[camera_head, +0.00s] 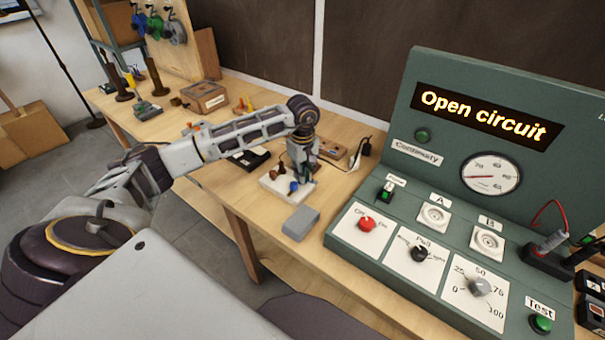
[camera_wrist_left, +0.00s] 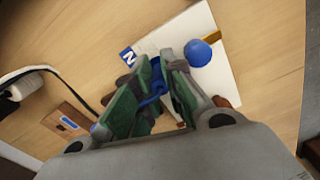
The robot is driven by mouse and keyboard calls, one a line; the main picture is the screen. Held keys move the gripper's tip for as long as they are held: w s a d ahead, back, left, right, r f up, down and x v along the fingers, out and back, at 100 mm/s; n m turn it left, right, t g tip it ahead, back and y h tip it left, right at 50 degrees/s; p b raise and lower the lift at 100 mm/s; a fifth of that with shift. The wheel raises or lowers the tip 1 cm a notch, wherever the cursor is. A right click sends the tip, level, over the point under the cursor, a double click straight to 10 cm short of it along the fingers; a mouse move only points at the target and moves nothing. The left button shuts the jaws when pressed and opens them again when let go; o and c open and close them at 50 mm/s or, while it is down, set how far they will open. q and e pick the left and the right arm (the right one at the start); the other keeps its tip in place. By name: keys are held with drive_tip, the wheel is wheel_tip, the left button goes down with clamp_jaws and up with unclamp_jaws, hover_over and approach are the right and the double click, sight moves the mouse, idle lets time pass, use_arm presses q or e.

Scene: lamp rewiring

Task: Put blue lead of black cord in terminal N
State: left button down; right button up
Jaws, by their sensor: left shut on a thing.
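A white terminal block (camera_head: 270,187) lies on the bench. In the left wrist view the white block (camera_wrist_left: 221,75) carries a blue N label (camera_wrist_left: 128,56) and a round blue knob (camera_wrist_left: 198,53). My left gripper (camera_head: 297,178) points down over the block. In the left wrist view its fingers (camera_wrist_left: 166,68) are shut on the blue lead (camera_wrist_left: 153,92), close beside the N label and the blue knob. The lead's tip is hidden by the fingers, so I cannot tell whether it is inside the terminal. My right gripper is out of view.
A green test panel (camera_head: 400,230) reading "Open circuit" stands to the right. A grey box (camera_head: 301,222) lies in front of the block. A wooden box (camera_head: 204,97) and small parts sit farther back. A black plug (camera_head: 366,148) lies behind the block.

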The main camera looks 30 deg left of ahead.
use_arm(q)
drive_tip(key=shift+f+b, duration=0.3)
drive_tip(key=shift+f, duration=0.1)
idle(0.6)
drive_tip(key=c, duration=1.4)
unclamp_jaws()
drive_tip(key=shift+w+r, duration=0.1)
drive_tip(key=shift+r, duration=5.95)
